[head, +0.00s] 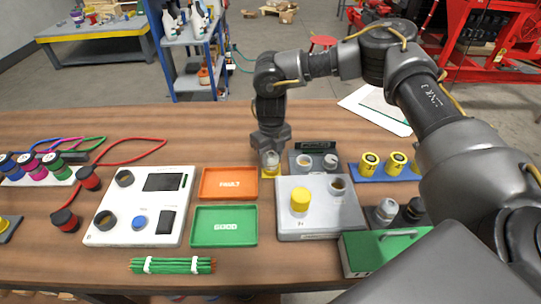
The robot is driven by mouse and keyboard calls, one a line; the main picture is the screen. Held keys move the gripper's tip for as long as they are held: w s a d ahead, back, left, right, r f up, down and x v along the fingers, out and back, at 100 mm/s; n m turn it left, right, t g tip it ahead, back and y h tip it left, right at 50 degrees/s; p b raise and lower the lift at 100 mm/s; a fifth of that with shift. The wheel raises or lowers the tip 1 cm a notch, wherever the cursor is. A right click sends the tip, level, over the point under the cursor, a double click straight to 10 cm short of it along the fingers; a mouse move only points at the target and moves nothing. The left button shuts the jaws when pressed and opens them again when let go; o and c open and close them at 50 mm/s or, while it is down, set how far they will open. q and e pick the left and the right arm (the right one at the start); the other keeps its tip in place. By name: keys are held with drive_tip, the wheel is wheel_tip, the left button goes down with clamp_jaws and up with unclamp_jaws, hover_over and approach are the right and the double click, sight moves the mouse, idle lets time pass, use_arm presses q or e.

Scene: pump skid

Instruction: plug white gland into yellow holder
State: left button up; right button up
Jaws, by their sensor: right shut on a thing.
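My left gripper is out of view.
A grey box (324,224) with a yellow cap (300,199) stands just right of the gripper. Orange (229,194) and green (224,240) trays lie left.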

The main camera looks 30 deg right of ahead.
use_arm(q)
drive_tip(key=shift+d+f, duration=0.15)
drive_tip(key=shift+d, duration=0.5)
use_arm(e)
drive_tip(key=shift+f, duration=0.3)
drive_tip(key=o, duration=1.2)
drive_tip(key=shift+r, duration=0.1)
wheel_tip(320, 180, up, 9)
drive_tip(key=shift+r+b, duration=0.1)
drive_tip(key=shift+b, duration=0.55)
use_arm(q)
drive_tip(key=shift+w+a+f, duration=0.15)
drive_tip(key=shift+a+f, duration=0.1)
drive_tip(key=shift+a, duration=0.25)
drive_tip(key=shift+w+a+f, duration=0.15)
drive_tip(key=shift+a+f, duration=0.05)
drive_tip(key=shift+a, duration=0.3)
use_arm(e)
drive_tip(key=shift+r, duration=0.7)
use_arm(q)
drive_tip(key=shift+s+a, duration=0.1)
